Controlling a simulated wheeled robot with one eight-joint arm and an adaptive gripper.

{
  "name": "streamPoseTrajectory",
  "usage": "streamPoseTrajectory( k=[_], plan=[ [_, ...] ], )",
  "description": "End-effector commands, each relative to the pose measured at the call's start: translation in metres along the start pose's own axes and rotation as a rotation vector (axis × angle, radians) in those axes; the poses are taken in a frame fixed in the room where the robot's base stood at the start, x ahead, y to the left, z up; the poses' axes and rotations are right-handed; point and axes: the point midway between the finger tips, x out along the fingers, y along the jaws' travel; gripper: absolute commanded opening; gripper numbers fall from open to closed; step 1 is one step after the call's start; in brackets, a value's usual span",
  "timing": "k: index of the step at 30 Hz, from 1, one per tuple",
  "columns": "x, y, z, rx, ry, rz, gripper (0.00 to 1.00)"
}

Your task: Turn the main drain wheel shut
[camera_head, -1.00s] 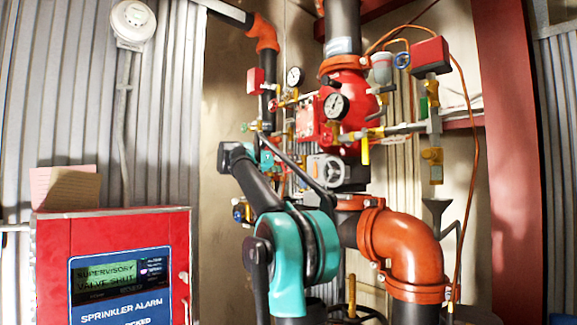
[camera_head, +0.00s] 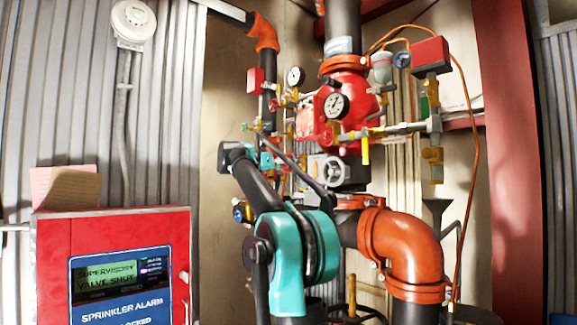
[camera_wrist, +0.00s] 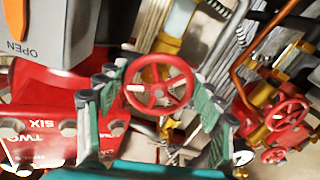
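A red spoked handwheel (camera_wrist: 160,83) is near the middle of the wrist view, in front of brass and pipework. No label shows on it, so I cannot tell for certain that it is the main drain wheel. My gripper (camera_wrist: 160,105) has its teal, dark-padded fingers spread, one on each side of this wheel. The fingers look apart from the rim; contact and depth are unclear. In the head view my teal and black arm reaches into the piping, and the fingertips cannot be made out.
Two more red handwheels (camera_wrist: 287,114) are at the right of the wrist view. A grey box marked OPEN (camera_wrist: 50,35) and a red plate (camera_wrist: 45,130) are close on the left. Gauges (camera_head: 336,106), orange pipe elbow (camera_head: 402,245) and red alarm panel (camera_head: 112,222) surround the arm.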

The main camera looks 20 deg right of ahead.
Motion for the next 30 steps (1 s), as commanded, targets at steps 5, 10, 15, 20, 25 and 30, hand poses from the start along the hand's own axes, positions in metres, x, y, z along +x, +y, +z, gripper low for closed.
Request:
streamPoseTrajectory(
  k=[5,10,15,20,25,30],
  plan=[
    [0.000,0.000,-0.001,-0.001,0.002,0.000,0.86],
    [0.000,0.000,-0.001,-0.002,0.003,0.000,0.86],
    [-0.003,0.000,-0.001,-0.002,0.003,-0.001,0.86],
    [-0.023,-0.001,-0.001,-0.002,0.004,-0.004,0.86],
    [-0.058,-0.001,-0.001,-0.002,0.004,-0.005,0.86],
    [-0.091,-0.001,-0.001,-0.002,0.003,-0.004,0.86]
  ],
)
